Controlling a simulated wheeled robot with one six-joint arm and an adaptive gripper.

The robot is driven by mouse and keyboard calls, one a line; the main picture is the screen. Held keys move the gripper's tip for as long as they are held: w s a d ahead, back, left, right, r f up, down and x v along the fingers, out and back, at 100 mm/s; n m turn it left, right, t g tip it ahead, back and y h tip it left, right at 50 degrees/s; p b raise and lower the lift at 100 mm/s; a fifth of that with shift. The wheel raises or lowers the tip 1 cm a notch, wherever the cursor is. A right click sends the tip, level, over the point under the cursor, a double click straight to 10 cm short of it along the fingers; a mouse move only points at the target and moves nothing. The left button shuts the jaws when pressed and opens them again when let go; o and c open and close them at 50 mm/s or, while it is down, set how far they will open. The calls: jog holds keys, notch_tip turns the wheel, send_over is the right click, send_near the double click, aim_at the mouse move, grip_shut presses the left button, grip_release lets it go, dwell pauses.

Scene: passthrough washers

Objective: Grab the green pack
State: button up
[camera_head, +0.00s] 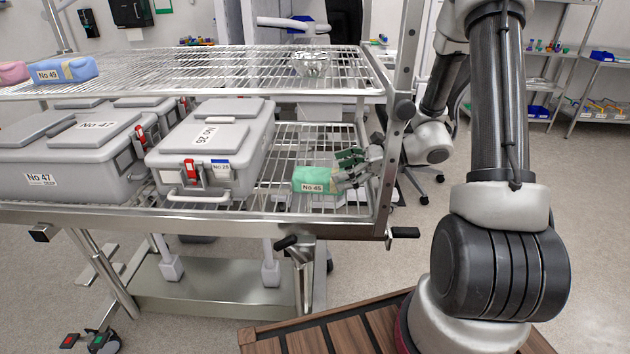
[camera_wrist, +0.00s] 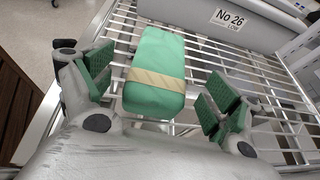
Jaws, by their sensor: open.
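The green pack (camera_head: 312,180), with a tan band and a label reading No 45, lies on the lower wire shelf (camera_head: 283,201) of the metal rack. It also shows in the wrist view (camera_wrist: 157,73), lengthwise ahead of my gripper. My gripper (camera_head: 350,167) reaches in from the right at the pack's right end. In the wrist view my gripper (camera_wrist: 152,92) is open, with one green-padded finger on each side of the pack's near end. Gaps show between the pads and the pack. Whether the palm touches the pack cannot be seen.
A grey box labelled No 26 (camera_head: 225,145) stands left of the pack, with box No 47 (camera_head: 72,160) further left. The upper wire shelf (camera_head: 200,68) overhangs, holding a blue pack (camera_head: 64,70) and a metal bowl (camera_head: 312,64). A rack post (camera_head: 392,130) stands beside my arm.

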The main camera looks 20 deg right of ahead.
aim_at(324, 173)
jog(key=x, duration=0.5)
jog(key=shift+f, duration=0.2)
jog(key=shift+d, duration=0.1)
jog(key=c, duration=0.9)
